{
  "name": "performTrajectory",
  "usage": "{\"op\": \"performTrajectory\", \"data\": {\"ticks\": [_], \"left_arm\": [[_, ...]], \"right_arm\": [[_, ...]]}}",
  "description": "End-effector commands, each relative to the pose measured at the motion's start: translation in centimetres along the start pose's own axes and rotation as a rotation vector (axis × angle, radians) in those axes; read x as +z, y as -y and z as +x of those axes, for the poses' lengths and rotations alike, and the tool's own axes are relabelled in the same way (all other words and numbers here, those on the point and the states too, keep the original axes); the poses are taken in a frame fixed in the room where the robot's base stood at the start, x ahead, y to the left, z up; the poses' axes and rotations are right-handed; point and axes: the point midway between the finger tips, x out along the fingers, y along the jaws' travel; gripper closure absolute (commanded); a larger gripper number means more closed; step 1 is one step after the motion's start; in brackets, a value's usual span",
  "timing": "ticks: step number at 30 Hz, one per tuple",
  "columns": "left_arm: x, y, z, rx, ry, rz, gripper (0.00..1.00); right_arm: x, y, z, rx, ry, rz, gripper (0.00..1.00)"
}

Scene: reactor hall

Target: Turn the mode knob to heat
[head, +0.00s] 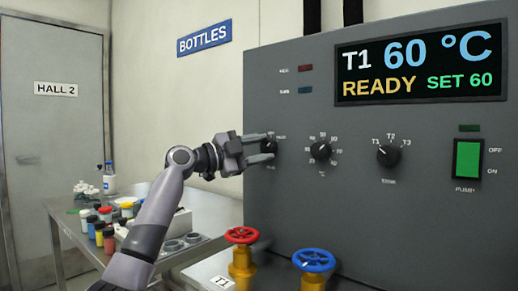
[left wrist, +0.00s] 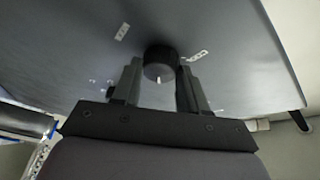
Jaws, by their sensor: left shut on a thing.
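The mode knob (head: 269,145) is a small black dial at the left of the grey panel (head: 350,215). My left gripper (head: 264,148) reaches it from the left and is shut on it. In the left wrist view the round black knob (left wrist: 161,58) sits between the two fingers of the gripper (left wrist: 160,76). A short white mark on the knob points toward the bottom of that picture. The small labels around the knob are partly hidden or too small to read. My right gripper is not in view.
Two more knobs, a temperature dial (head: 321,150) and a tank dial (head: 388,153), sit to the right. The display (head: 420,64) reads T1 60 °C, READY, SET 60. A red valve wheel (head: 242,235) and a blue one (head: 314,260) stand below. Bottles crowd the left table (head: 62,221).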

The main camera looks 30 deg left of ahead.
Motion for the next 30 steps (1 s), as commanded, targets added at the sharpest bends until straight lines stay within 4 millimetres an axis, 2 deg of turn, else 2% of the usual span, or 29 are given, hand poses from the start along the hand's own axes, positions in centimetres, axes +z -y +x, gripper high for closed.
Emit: {"op": "performTrajectory", "data": {"ticks": [9,10,11,12,22,26,30], "left_arm": [[0.0,-0.3,0.1,0.008,0.000,0.002,0.88],[0.0,-0.3,0.1,0.009,0.000,0.002,0.48],[0.0,-0.3,0.1,0.008,0.000,0.002,0.38],[0.0,-0.3,0.1,0.008,0.000,0.002,0.33],[0.1,-0.1,-0.3,0.002,0.001,0.002,0.33],[0.2,-0.2,-1.7,0.002,0.003,0.004,0.33],[0.2,-0.3,-4.1,0.003,0.003,0.004,0.33]], "right_arm": [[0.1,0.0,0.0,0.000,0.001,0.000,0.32],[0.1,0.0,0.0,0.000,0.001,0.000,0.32],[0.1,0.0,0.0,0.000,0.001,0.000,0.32],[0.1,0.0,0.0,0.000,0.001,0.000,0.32],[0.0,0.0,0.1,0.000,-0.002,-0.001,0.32],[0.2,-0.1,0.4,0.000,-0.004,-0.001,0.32],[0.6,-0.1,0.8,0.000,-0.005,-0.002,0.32]]}}
